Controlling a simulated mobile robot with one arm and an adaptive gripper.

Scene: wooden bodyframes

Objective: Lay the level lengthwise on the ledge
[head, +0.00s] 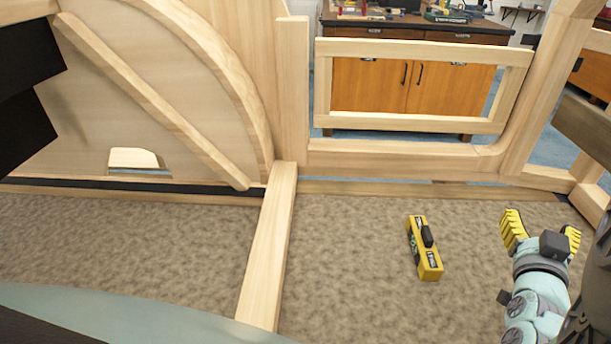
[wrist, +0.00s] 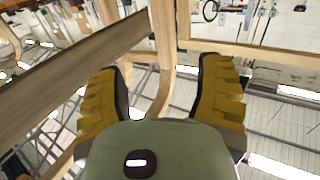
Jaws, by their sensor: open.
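A yellow level (head: 425,252) with black parts lies on the brown carpeted floor, right of the middle in the head view. Its long side runs roughly away from me. My gripper (head: 541,222) is at the right of the head view, to the right of the level and apart from it. Its yellow fingers are spread, with nothing between them. In the wrist view my gripper (wrist: 160,90) is also open and empty, facing wooden frame members and the ceiling. The level does not show in the wrist view. A wooden ledge (head: 400,155) runs along the frame beneath the window opening.
A wooden beam (head: 268,245) crosses the carpet (head: 345,260) left of the level. A curved wooden panel (head: 150,90) stands at the left. Frame posts rise at the right near my arm. A workbench (head: 410,85) with tools stands beyond the frame. Carpet around the level is clear.

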